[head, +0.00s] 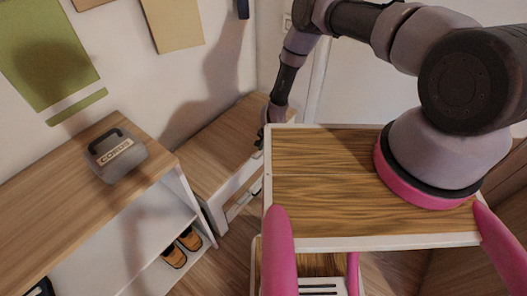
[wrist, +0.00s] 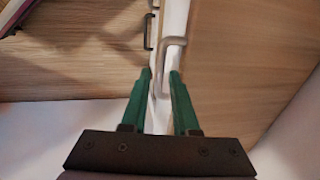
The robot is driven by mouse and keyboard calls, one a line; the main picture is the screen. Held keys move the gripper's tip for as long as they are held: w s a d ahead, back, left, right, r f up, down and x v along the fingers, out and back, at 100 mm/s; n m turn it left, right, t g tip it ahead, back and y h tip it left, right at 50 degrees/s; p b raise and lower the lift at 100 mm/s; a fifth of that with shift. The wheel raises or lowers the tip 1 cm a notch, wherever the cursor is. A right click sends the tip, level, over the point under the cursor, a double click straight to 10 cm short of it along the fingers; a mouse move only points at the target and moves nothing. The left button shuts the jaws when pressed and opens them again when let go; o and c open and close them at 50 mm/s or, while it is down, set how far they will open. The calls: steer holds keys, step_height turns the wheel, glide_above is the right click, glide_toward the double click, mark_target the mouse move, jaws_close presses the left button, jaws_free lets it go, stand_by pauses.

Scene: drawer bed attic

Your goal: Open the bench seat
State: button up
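The bench (head: 222,135) is a low unit with a wood-look seat and a white front, against the wall in the middle of the head view. Its front carries a bar handle (head: 238,204). My gripper (head: 264,134) is at the bench's right end, small and dark in the head view and partly hidden by my own body. In the wrist view, the green fingers of my gripper (wrist: 160,76) stand apart.
A second, darker handle (wrist: 149,30) lies just beyond in the wrist view. A shelf unit (head: 60,190) stands left of the bench, with a grey box (head: 115,155) on top and shoes (head: 175,255) below. A white door (head: 355,85) is behind my arm.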

steer(key=shift+w+a+f, duration=0.15)
steer(key=shift+f, duration=0.8)
steer(key=shift+c, duration=0.2)
jaws_close()
stand_by(0.6)
